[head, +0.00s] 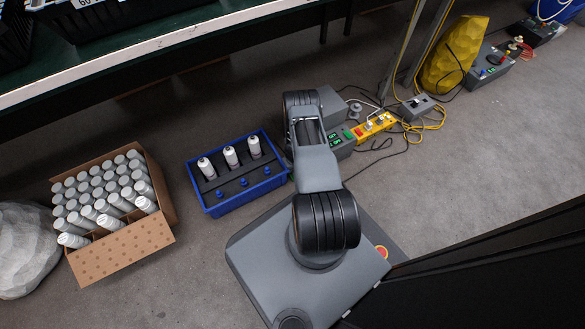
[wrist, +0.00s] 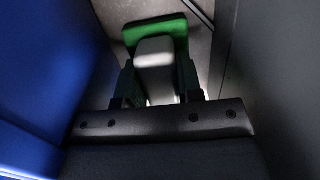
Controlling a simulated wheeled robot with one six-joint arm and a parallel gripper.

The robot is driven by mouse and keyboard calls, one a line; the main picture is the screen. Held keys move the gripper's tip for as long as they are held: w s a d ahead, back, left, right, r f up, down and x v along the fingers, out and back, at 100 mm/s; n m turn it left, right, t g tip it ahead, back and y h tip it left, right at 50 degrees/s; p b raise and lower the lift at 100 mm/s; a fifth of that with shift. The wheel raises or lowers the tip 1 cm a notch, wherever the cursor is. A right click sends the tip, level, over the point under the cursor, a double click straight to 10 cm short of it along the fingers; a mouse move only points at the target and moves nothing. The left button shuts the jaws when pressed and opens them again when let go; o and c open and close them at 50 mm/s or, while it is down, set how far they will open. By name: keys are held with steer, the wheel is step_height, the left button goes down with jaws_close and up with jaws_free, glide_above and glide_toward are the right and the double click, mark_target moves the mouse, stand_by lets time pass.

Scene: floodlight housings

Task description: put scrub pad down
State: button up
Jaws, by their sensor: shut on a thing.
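The scrub pad (wrist: 155,27) shows in the wrist view as a green piece with a pale grey block-like part (wrist: 155,55) in front of it. My gripper (wrist: 157,82) is shut on the grey part, with a finger on each side. The green face is beyond the fingertips, over a dim grey surface that looks like floor. I cannot tell whether the pad touches it. In the head view the gripper and the pad are hidden behind my arm.
A blue tray (head: 258,198) with white bottles and blue knobs stands left of my arm. A carton (head: 122,254) of grey cylinders is further left. Right of the arm are a yellow power strip (head: 373,127) and cables. A blue surface (wrist: 45,75) is close on the wrist view's left.

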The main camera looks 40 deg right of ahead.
steer(key=o, duration=1)
steer(key=r+p, duration=0.3)
steer(key=r, duration=0.1)
steer(key=s+r+p, duration=0.1)
steer(key=r+p, duration=0.7)
steer(key=shift+s+a, duration=0.1)
steer(key=shift+s, duration=0.1)
